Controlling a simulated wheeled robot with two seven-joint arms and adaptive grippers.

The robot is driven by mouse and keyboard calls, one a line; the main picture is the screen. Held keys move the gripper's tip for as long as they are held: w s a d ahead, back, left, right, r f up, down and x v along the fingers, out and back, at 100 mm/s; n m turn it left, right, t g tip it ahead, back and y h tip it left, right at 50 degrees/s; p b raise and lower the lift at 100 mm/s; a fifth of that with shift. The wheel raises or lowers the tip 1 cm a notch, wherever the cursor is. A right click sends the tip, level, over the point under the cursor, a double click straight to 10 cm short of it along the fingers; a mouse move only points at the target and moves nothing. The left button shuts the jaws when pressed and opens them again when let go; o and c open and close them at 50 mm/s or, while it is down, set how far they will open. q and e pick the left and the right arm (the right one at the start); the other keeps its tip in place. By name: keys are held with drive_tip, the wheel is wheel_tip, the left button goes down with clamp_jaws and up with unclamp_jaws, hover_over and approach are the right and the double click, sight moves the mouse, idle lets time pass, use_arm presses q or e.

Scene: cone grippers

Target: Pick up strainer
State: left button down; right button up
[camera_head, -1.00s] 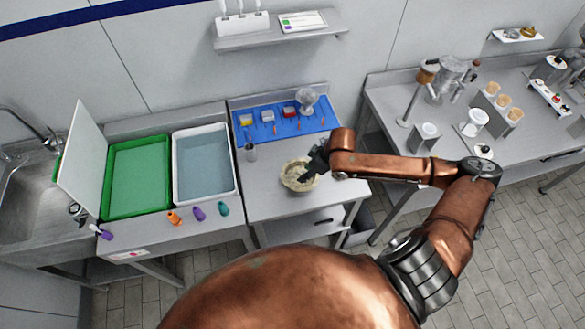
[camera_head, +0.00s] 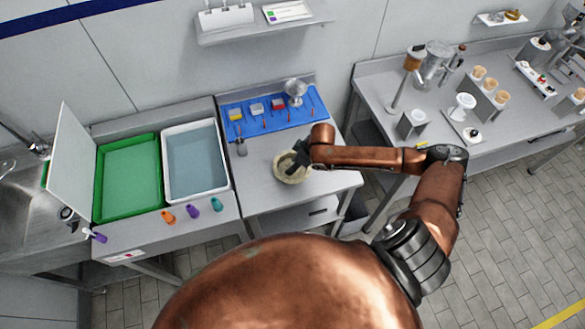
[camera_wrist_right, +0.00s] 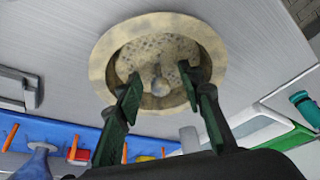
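A round beige dish (camera_head: 287,171) stands on the steel table, partly hidden by my right gripper. In the right wrist view the dish (camera_wrist_right: 112,42) has a thick rim, a speckled inside and a small round knob (camera_wrist_right: 160,87) at its middle. I cannot tell for sure whether this is the strainer. My right gripper (camera_head: 300,160) is over the dish. In the right wrist view its green-padded fingers (camera_wrist_right: 160,84) are apart, on either side of the knob, with a gap to it. My left gripper is not in view.
A small grey cup (camera_head: 241,147) stands left of the dish. Green (camera_head: 98,190) and white (camera_head: 226,165) trays are further left. Bare table lies in front.

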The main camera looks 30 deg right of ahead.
clamp_jaws()
idle(0.6)
drive_tip(key=shift+r, duration=0.5)
wheel_tip(320, 180, up, 2)
drive_tip(key=shift+r, duration=0.15)
drive_tip(key=s+r+p, duration=0.3)
drive_tip(key=s+r, duration=0.6)
drive_tip(key=s, duration=0.5)
drive_tip(key=shift+d+r+p, duration=0.15)
drive_tip(key=shift+r+p, duration=0.2)
drive_tip(key=shift+r, duration=0.05)
